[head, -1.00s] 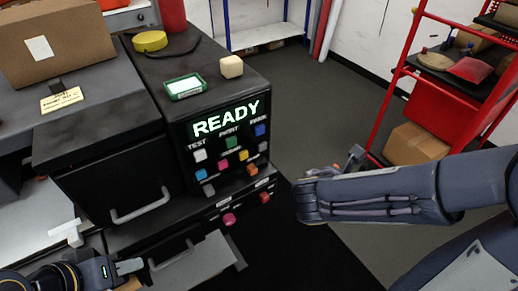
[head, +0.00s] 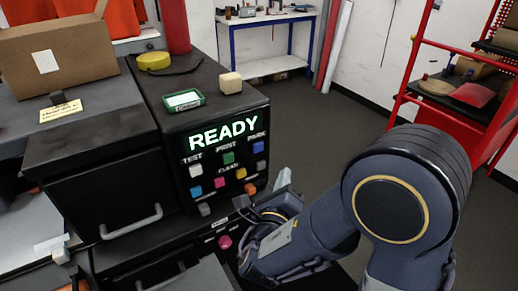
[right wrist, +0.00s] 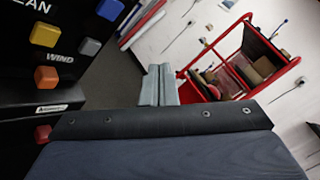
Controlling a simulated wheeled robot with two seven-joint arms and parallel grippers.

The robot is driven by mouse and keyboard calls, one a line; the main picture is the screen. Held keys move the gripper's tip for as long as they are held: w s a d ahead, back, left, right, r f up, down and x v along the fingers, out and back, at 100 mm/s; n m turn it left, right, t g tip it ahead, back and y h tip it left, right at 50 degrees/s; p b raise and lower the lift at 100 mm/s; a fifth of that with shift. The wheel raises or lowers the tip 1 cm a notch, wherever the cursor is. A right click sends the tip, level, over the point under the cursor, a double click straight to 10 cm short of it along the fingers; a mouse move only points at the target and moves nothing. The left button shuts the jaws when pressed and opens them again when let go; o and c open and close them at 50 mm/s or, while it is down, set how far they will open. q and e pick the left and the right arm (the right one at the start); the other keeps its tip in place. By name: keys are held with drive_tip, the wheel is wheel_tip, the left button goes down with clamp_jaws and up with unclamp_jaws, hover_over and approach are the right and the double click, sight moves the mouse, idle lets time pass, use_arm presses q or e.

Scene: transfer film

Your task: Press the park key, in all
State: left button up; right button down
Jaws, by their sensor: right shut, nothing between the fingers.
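The park key (head: 258,147) is a blue square key under the PARK label at the upper right of the black machine's panel. It also shows at the top of the right wrist view (right wrist: 110,9). The display (head: 223,132) above the keys reads READY in green. My right gripper (head: 283,179) is beside the panel's right edge, below and to the right of the park key and apart from it. In the right wrist view its fingers (right wrist: 160,84) are together and empty, pointing past the panel. My left gripper is out of view.
A grey key (right wrist: 91,46), yellow key (right wrist: 45,34) and orange key (right wrist: 48,82) lie near the park key. A green-framed tray (head: 184,100) and a cream block (head: 231,82) rest on the machine. A red rack (head: 410,75) stands at right, with open floor between.

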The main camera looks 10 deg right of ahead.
sight(258, 147)
drive_tip(key=w+a, duration=0.3)
drive_tip(key=w, duration=0.5)
drive_tip(key=shift+w, duration=0.1)
idle(2.0)
drive_tip(key=shift+w+a, duration=0.1)
drive_tip(key=shift+w, duration=0.3)
drive_tip(key=shift+w+a+p, duration=0.15)
drive_tip(key=shift+w+p, duration=0.15)
drive_tip(key=shift+w, duration=0.1)
idle(0.6)
drive_tip(key=shift+s, duration=0.1)
drive_tip(key=shift+s+d, duration=0.25)
drive_tip(key=shift+s, duration=0.45)
drive_tip(key=shift+s, duration=0.1)
